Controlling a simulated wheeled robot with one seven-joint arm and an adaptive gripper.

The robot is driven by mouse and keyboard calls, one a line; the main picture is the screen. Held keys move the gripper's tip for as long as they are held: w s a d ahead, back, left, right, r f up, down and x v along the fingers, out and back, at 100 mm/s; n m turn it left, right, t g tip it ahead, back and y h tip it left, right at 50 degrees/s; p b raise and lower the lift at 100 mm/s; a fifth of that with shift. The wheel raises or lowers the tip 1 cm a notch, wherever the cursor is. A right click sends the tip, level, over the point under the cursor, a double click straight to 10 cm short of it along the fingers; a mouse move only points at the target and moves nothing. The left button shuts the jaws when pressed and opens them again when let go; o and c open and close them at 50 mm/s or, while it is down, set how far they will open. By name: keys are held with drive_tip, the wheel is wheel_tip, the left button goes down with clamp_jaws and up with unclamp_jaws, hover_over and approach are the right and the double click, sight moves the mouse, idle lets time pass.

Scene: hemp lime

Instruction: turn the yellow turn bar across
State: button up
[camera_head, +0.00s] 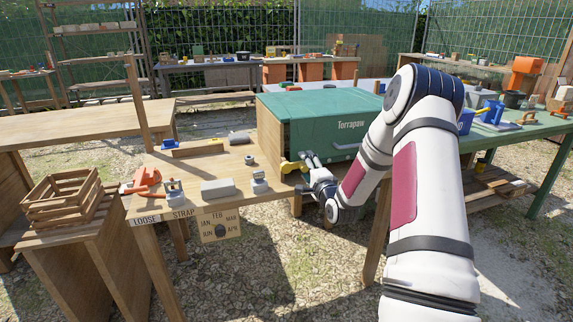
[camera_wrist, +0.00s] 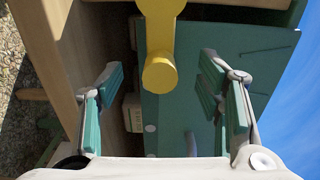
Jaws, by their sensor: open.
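The yellow turn bar (camera_head: 290,167) is at the lower left front of the green "Terrapaw" box (camera_head: 345,139). In the wrist view the yellow bar (camera_wrist: 160,35) runs from the top edge down to a round end near the middle, in front of the green face (camera_wrist: 185,105). My gripper (camera_head: 306,161) is at the box front beside the bar. In the wrist view my gripper (camera_wrist: 160,82) is open, with its green-padded fingers apart on either side of the bar's round end. Neither finger appears to touch it. Part of the box front is hidden behind my arm in the head view.
The wooden bench (camera_head: 163,205) left of the box holds a grey block (camera_head: 217,188), an orange tool (camera_head: 146,180) and several small parts. A wooden crate (camera_head: 62,200) stands at far left. A green table (camera_head: 540,128) with tools is at right. Gravel lies below.

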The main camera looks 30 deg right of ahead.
drive_tip(key=shift+s, duration=0.1)
drive_tip(key=p+v, duration=0.2)
drive_tip(key=v, duration=0.7)
idle(0.7)
idle(0.4)
